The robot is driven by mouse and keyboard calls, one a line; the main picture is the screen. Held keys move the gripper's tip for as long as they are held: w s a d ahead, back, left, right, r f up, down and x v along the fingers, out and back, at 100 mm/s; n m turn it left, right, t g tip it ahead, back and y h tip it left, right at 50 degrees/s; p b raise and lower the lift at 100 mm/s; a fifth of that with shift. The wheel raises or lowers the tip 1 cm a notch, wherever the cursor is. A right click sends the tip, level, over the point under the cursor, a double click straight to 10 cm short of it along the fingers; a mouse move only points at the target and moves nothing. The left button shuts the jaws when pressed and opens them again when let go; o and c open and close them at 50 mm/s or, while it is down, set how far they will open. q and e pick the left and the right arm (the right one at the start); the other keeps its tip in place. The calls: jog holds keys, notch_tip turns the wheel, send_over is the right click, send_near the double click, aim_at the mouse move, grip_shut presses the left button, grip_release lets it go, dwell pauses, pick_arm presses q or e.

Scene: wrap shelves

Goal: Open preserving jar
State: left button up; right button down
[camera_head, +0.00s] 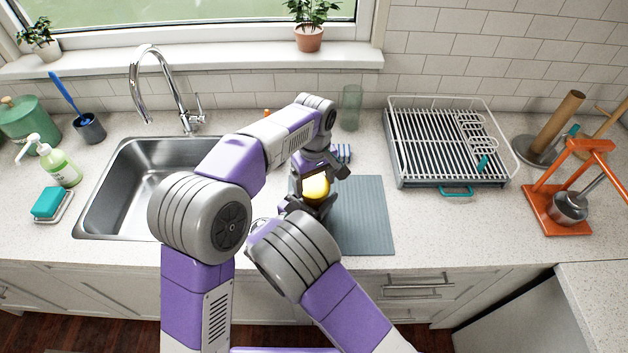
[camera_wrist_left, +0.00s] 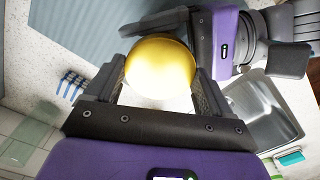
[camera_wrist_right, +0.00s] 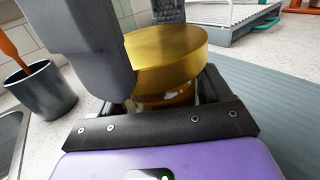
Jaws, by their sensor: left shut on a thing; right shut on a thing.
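The preserving jar has a wide gold lid, seen in the head view (camera_head: 315,187), in the left wrist view (camera_wrist_left: 160,62) and in the right wrist view (camera_wrist_right: 165,50). My left gripper (camera_head: 322,174) comes from above and is shut on the lid, one finger on each side. My right gripper (camera_head: 308,206) comes in low from the near side and is shut on the jar body (camera_wrist_right: 165,98), just below the lid. The body looks amber and is mostly hidden by the fingers. The lid sits on or very close to the body; I cannot tell whether it is loose.
A blue-grey mat (camera_head: 365,215) lies under and right of the jar. A blue-striped cloth (camera_head: 341,152) and a clear glass (camera_head: 351,108) stand behind. The sink (camera_head: 110,195) is left, a dish rack (camera_head: 400,170) right. The mat's right part is clear.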

aim_at(314, 186)
pick_arm(q)
jog(key=shift+r, duration=0.15)
dwell(0.4)
jog(key=shift+r, duration=0.95)
jog(key=shift+r, duration=2)
pick_arm(e)
grip_release()
